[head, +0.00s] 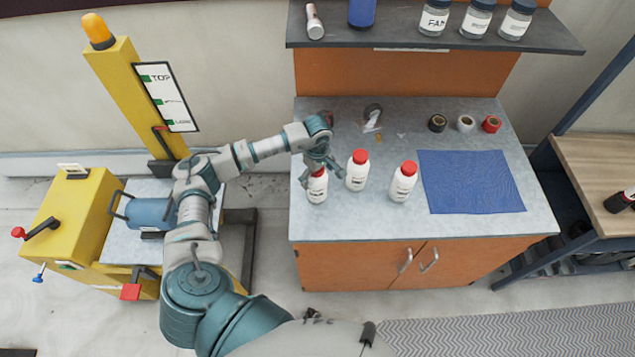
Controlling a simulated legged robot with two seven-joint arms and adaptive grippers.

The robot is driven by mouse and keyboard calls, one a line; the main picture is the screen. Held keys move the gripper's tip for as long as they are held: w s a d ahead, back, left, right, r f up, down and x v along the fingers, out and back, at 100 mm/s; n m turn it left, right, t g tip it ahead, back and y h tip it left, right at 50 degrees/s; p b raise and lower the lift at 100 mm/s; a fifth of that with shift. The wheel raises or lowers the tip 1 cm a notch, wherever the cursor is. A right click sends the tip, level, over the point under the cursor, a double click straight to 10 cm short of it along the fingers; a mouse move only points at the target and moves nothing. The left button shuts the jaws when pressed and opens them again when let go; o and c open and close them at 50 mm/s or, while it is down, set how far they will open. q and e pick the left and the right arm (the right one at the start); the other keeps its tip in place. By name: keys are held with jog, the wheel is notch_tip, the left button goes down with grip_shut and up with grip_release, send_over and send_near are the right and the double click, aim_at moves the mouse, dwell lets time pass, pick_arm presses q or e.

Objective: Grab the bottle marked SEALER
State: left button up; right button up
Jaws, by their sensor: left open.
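Three white bottles with red caps stand upright on the grey worktop. The left bottle (317,189) is directly below my left gripper (312,176), which covers part of its red cap. My left gripper is open, its fingers pointing down around or just beside that cap; I cannot tell if they touch it. The middle bottle (357,172) and the right bottle (403,183) stand free to the right. All three have dark label print too small to read, so I cannot tell which is marked SEALER. My right gripper is not in view.
A blue mat (471,182) lies on the right of the worktop (380,222). Tape rolls (465,123) sit behind it. A shelf (420,34) with jars overhangs the back. A yellow lift machine (75,225) stands left of the cabinet. The worktop's front strip is clear.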

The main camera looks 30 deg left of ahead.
pick_arm(q)
jog(key=shift+f, duration=0.8)
jog(key=shift+a+f, duration=0.1)
jog(key=shift+a, duration=0.15)
jog(key=shift+a, duration=0.1)
jog(key=c, duration=1)
jog(key=shift+c, duration=1.1)
jog(key=shift+d+r, duration=0.2)
